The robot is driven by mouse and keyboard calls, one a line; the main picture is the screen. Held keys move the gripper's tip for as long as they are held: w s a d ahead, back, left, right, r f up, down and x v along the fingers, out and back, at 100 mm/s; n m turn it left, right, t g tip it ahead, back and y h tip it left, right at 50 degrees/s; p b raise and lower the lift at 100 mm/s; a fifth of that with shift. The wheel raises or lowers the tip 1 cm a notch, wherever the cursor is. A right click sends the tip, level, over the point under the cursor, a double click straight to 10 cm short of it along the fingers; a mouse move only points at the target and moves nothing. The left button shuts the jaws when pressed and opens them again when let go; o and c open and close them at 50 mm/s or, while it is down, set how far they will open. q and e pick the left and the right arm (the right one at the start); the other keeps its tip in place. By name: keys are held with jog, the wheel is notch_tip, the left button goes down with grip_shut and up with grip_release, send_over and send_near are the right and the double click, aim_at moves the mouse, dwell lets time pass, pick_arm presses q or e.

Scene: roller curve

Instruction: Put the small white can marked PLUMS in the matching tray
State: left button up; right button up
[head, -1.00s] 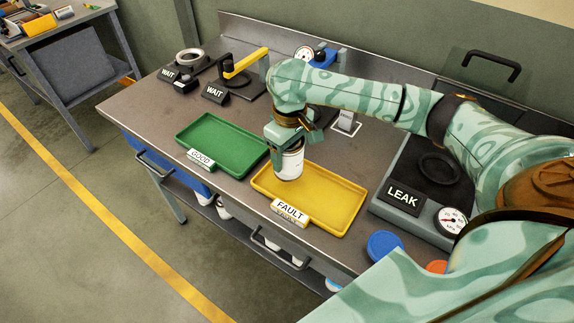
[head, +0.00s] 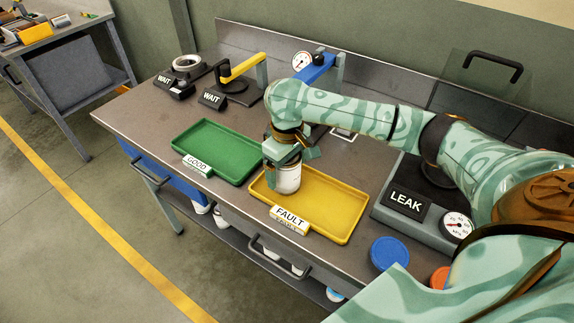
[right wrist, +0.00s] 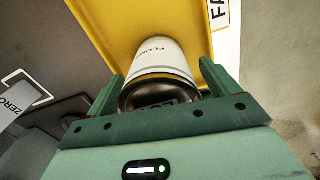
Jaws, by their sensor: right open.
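The small white can (head: 288,179) stands in the yellow FAULT tray (head: 335,211), near its left end. In the right wrist view the can (right wrist: 162,55) shows part of its PLUMS lettering, with the yellow tray floor (right wrist: 110,22) around it. My right gripper (head: 283,158) is over the can's top, open, with one finger on either side of it. In the right wrist view the right gripper (right wrist: 160,85) shows both fingers apart from the can's sides. The green GOOD tray (head: 228,139) is empty, left of the yellow one. My left gripper is not in view.
A LEAK station with a gauge (head: 455,225) stands right of the yellow tray. Two WAIT signs (head: 213,98) and a yellow-handled device (head: 243,68) are at the back left. A blue disc (head: 388,252) lies near the front edge. My right arm spans the bench's right side.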

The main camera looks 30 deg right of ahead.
notch_tip(320, 180, up, 12)
jog(key=p, duration=0.6)
jog(key=shift+r, duration=0.15)
jog(key=shift+s, duration=0.1)
